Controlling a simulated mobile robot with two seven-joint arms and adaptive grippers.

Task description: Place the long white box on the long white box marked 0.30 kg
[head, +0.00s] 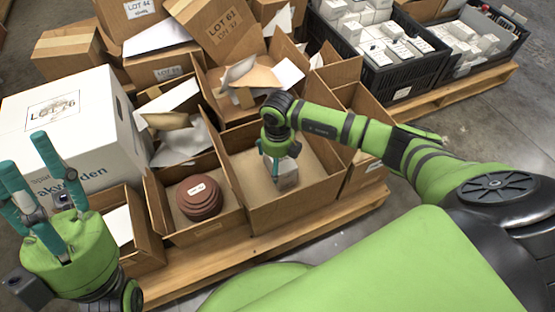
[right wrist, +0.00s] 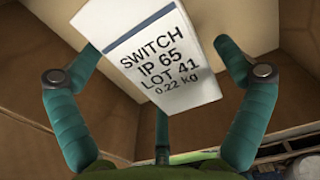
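A white box (head: 288,177) stands inside an open cardboard carton (head: 262,216) under my right gripper (head: 279,160). In the right wrist view this white box (right wrist: 162,58) reads SWITCH IP 65 LOT 41 0.22 kg and sits tilted in the picture, beyond the fingers. The fingers of my right gripper (right wrist: 160,80) are spread apart around its near end; no firm grip shows. My left gripper (head: 32,180) is open and empty at the far left, pointing up. No label reading 0.30 kg is legible in either view.
Black crates (head: 402,88) with several small white boxes stand at the back right on a pallet. A carton with a brown round stack (head: 199,196) is left of the gripper's carton.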

